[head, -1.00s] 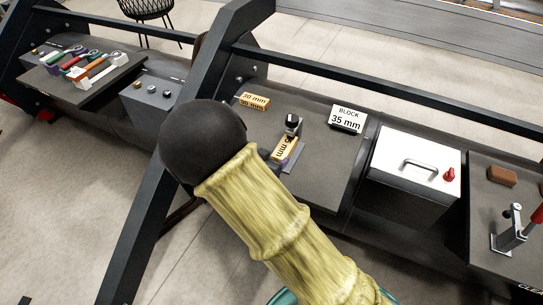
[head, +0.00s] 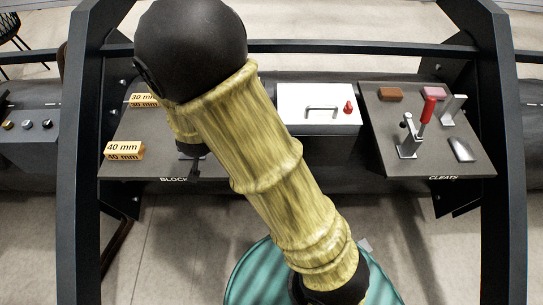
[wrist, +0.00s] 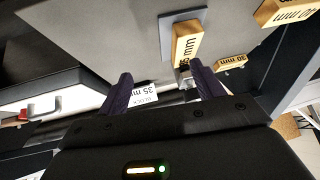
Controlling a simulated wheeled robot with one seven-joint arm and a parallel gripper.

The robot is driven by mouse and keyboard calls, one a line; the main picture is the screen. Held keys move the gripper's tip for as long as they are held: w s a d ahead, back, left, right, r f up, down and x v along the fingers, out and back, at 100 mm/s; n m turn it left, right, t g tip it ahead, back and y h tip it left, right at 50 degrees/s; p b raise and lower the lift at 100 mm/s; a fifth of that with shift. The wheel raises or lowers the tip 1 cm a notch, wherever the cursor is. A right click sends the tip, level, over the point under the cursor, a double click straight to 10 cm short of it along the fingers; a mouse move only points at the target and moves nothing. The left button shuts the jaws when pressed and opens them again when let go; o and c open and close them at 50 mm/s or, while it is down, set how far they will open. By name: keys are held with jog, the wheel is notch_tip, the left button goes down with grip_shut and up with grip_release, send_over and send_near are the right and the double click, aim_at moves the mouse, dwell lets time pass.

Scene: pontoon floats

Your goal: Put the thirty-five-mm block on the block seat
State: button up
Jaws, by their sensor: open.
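The wooden thirty-five-mm block (wrist: 187,44) shows in the wrist view, its lettering partly readable. It lies over part of a flat grey plate, which looks like the block seat (wrist: 167,24); I cannot tell how squarely it sits. My gripper (wrist: 162,90) is open, its two dark fingers apart with nothing between them. The block is beyond the fingertips, nearer the right finger, and looks clear of both. In the head view my arm hides the block and most of the gripper.
The 30 mm block (head: 144,100) and 40 mm block (head: 124,151) stand on the left of the dark bench panel (head: 135,168). A white lidded box (head: 318,95) and the cleats panel (head: 440,164) are to the right. A BLOCK 35 mm sign (wrist: 143,94) shows between the fingers. Slanted dark posts flank the bench.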

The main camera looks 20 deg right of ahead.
jog(key=s+d+r+n+g, duration=0.1)
jog(key=s+d+r+g, duration=0.1)
jog(key=s+d, duration=0.5)
jog(key=s+d+r+n+g, duration=0.1)
jog(key=s+d+r+g, duration=0.1)
jog(key=s+d+r, duration=0.2)
jog(key=s+d, duration=0.3)
jog(key=s, duration=0.1)
jog(key=shift+s+d+n+g+y, duration=0.2)
jog(key=shift+s+n+g+y, duration=0.1)
jog(key=shift+s+n+g, duration=0.1)
